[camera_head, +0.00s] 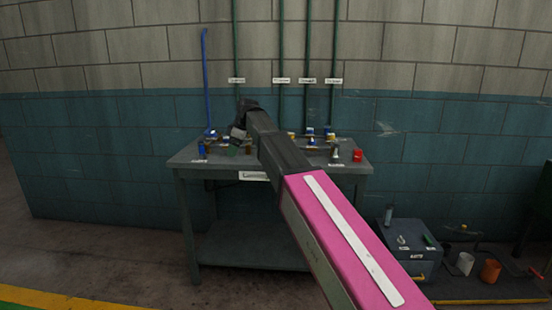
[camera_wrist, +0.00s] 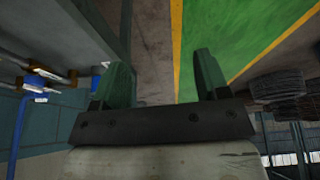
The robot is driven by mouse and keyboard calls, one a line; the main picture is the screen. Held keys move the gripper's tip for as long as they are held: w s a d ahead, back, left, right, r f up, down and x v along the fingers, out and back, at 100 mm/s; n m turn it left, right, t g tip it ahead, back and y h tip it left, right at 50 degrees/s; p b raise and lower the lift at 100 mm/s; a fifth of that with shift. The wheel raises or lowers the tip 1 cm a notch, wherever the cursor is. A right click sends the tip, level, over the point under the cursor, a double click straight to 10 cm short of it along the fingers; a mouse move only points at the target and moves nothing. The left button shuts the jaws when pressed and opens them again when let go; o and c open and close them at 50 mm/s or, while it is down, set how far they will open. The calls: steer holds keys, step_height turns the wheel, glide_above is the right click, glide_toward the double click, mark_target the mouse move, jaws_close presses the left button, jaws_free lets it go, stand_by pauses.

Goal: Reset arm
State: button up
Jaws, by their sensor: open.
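My arm reaches up from the lower right across the head view, with a pink link nearest the camera. Its far end, by my gripper (camera_head: 238,133), is over the left part of the grey workbench (camera_head: 188,158). In the wrist view my gripper (camera_wrist: 160,72) shows two green fingers spread wide apart, with nothing between them. Beyond the fingers I see brown floor, a yellow line and a green floor area.
Small fittings and a red cup (camera_head: 357,155) stand on the workbench. Green pipes (camera_head: 281,50) and a blue pipe (camera_head: 205,75) run up the wall. A grey box (camera_head: 408,245), a white cup (camera_head: 465,263) and an orange cup (camera_head: 490,271) are at right. Floor at left is clear.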

steer(key=s+d+f+m+h, duration=0.1)
steer(key=s+d+f+m, duration=0.35)
steer(key=d+f, duration=0.55)
steer(key=s+d+f+m+h, duration=0.1)
steer(key=s+d+f+m, duration=0.35)
steer(key=d+f, duration=0.5)
steer(key=s+d+f+m+h, duration=0.1)
steer(key=s+d+f+m, duration=0.5)
steer(key=f, duration=0.6)
steer(key=s+d+f+m+h, duration=0.1)
steer(key=s+d+f+m, duration=0.1)
steer(key=s+d+f, duration=0.6)
steer(key=shift+s+d+f+m, duration=0.25)
steer(key=shift+s+d+m, duration=0.15)
steer(key=shift+s+d, duration=0.65)
steer(key=shift+w+d, duration=0.1)
steer(key=shift+w, duration=0.1)
